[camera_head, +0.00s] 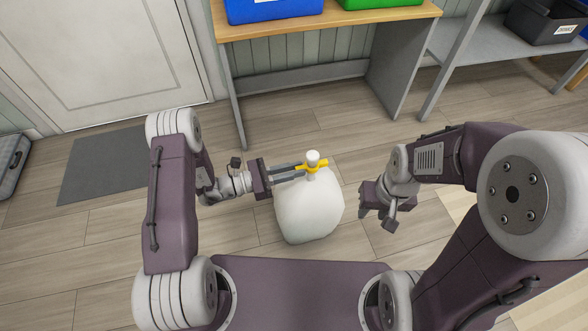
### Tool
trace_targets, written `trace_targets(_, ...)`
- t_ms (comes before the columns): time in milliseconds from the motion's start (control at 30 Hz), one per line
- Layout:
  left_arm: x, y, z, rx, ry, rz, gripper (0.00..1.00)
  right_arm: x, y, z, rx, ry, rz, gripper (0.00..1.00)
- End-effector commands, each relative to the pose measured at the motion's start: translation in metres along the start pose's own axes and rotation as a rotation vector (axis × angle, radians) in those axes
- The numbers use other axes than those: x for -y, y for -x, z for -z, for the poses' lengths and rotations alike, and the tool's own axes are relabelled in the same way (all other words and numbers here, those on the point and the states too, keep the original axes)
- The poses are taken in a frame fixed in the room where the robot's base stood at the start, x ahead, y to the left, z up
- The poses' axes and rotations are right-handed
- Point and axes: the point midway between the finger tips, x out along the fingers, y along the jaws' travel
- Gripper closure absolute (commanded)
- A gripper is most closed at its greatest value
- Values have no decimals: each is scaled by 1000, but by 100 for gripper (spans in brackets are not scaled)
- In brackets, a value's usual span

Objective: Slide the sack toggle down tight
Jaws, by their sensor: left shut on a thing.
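A white sack (309,213) stands upright on the wooden floor in front of my base. Its narrow neck (312,158) sticks up at the top. A yellow toggle (315,167) sits around the neck, just below its tip. My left gripper (302,171) comes in from the left, with its grey fingers shut on the toggle. The fingers hide part of the toggle. My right gripper (371,204) is to the right of the sack, apart from it. Its fingers are hardly visible, so its opening cannot be made out.
A wooden bench (330,22) with a blue bin (272,8) and a green bin (378,3) stands behind the sack. A grey shelf (505,50) with a dark bin (545,24) is at the right. A grey mat (100,165) lies by the door at left. Floor around the sack is clear.

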Motion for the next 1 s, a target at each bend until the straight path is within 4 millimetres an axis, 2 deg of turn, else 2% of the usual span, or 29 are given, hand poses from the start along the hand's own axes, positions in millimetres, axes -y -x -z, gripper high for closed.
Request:
trace_targets(367,0,0,1,0,0,0,100,0,0,0,0,0,0,64)
trace_targets(467,0,0,9,0,0,0,100,0,-6,-1,0,0,0,64)
trace_targets(667,0,0,43,0,1,-1,100,0,-24,-2,0,0,0,64)
trace_targets(967,0,0,43,0,0,-1,100,0,-22,-2,0,0,0,64)
trace_targets(1000,0,0,43,0,0,-1,74,0,-22,-2,0,0,0,64)
